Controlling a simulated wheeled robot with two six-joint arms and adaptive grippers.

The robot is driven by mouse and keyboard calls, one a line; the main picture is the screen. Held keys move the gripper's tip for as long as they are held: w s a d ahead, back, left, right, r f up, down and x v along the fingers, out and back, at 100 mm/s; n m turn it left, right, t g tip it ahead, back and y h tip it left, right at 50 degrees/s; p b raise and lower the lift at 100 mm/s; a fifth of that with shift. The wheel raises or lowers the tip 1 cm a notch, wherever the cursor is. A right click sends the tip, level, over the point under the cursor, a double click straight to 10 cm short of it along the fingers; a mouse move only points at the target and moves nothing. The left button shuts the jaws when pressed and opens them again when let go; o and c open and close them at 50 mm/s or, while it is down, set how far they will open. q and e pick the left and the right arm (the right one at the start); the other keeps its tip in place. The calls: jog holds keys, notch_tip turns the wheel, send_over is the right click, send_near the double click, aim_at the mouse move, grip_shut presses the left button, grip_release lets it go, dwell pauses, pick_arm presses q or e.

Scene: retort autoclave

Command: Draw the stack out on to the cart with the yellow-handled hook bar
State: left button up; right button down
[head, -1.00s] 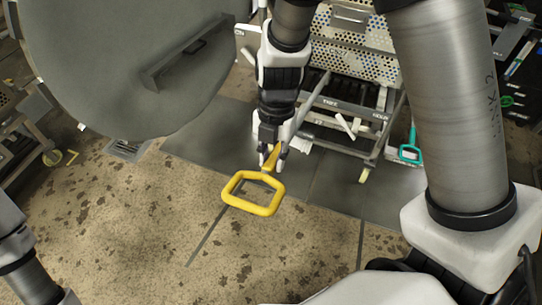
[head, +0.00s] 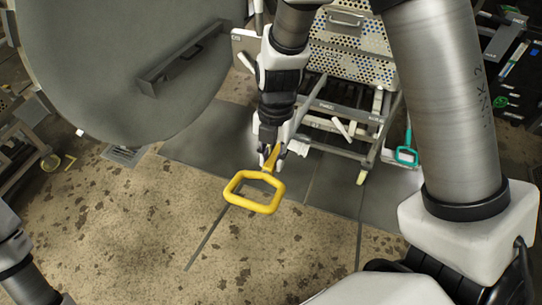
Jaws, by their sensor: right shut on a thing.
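My right gripper (head: 270,155) is shut on the yellow-handled hook bar (head: 254,192), just behind its yellow loop, which hangs toward me over the floor. The bar's far end is hidden behind my gripper and forearm, so I cannot tell whether it touches the stack. The stack (head: 352,45) is a perforated metal basket with a handle on its front, at the top centre. The cart (head: 345,112) is a grey metal frame below and in front of it, partly covered by my arm. My left gripper is out of view; only part of the left arm shows at lower left.
A large round grey door (head: 110,60) stands open at the upper left. A teal-handled tool (head: 407,155) hangs at the cart's right side. Dark racks (head: 505,75) stand at the far right. The stained floor in front is clear.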

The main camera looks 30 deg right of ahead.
aim_at(278, 148)
jog(key=shift+w+d+p, duration=1.45)
jog(key=shift+d+p, duration=0.15)
jog(key=shift+d, duration=0.05)
dwell(0.4)
jog(key=shift+w+d, duration=0.1)
jog(key=shift+w+d, duration=0.2)
jog(key=shift+d, duration=0.05)
jog(key=shift+w+d+p, duration=0.25)
jog(key=shift+p, duration=0.15)
jog(key=shift+w+d, duration=0.2)
jog(key=shift+d, duration=0.1)
jog(key=shift+w+d+p, duration=0.6)
jog(key=shift+w+d, duration=0.15)
jog(key=shift+d, duration=0.15)
jog(key=shift+r, duration=0.1)
